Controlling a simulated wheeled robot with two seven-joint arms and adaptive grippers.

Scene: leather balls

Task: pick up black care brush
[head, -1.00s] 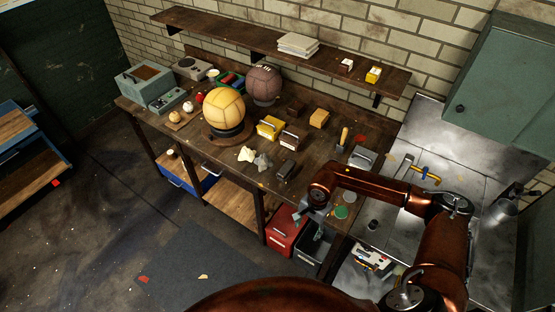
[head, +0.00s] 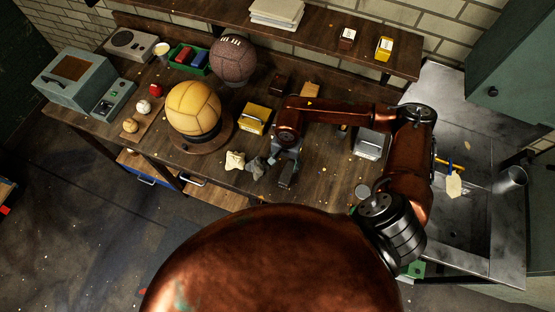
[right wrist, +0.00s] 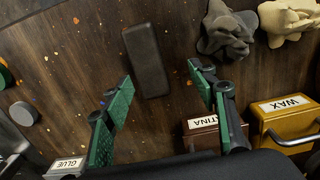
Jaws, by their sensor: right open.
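The black care brush (head: 287,179) lies on the wooden workbench near its front edge, partly hidden by my right gripper in the head view. In the right wrist view it is a dark oblong block (right wrist: 147,58) flat on the wood. My right gripper (right wrist: 160,80) is open, its green-padded fingers spread on either side of the brush's near end, and nothing is held. In the head view my right gripper (head: 286,154) hangs over the bench just behind the brush. My left gripper is out of view.
A grey cloth (right wrist: 228,32) and a cream cloth (right wrist: 285,20) lie right of the brush in the wrist view. A brown PATINA box (right wrist: 212,138) and yellow WAX box (right wrist: 290,122) stand near the right finger. A yellow ball (head: 194,108) rests on a stand.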

